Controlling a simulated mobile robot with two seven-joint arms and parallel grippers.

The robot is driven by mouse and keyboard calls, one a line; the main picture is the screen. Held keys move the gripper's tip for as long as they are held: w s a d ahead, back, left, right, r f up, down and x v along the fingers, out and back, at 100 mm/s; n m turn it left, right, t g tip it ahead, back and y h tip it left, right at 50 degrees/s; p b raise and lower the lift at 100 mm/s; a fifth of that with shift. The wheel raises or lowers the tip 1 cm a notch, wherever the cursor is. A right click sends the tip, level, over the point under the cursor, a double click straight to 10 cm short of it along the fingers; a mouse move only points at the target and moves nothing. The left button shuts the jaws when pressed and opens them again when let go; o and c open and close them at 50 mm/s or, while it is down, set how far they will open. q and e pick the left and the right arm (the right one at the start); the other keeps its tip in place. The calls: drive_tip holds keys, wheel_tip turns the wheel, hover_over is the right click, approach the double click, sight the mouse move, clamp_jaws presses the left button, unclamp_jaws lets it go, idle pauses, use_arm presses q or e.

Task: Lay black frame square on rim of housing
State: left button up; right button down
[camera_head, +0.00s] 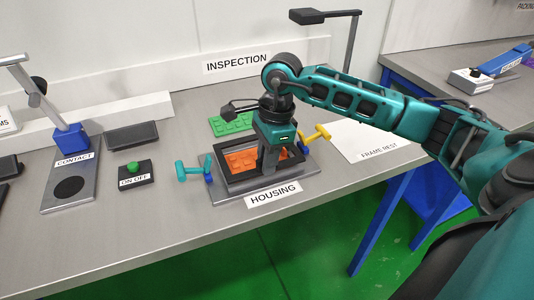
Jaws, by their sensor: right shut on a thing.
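The housing (224,199) sits at the front middle of the bench on a grey base with a HOUSING label. The black frame (240,184) is a dark rectangle at the housing, with an orange part (240,160) showing inside its outline. My right gripper (268,170) points down over the housing and is shut on the black frame. The gripper body hides part of the frame and of the orange part. I cannot tell whether the frame touches the rim all round or sits slightly above it. My left gripper is not in view.
A teal T-handle (193,168) stands left of the housing and a yellow one (317,134) right of it. A green board (232,122) lies behind. The white FRAME REST plate (370,141) is bare.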

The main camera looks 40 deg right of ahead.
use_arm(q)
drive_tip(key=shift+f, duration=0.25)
use_arm(e)
drive_tip(key=shift+f, duration=0.35)
use_arm(q)
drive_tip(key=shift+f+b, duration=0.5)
drive_tip(key=shift+b, duration=0.05)
use_arm(e)
drive_tip(key=shift+f, duration=0.55)
drive_tip(key=c, duration=0.9)
unclamp_jaws()
drive_tip(key=shift+c, duration=0.2)
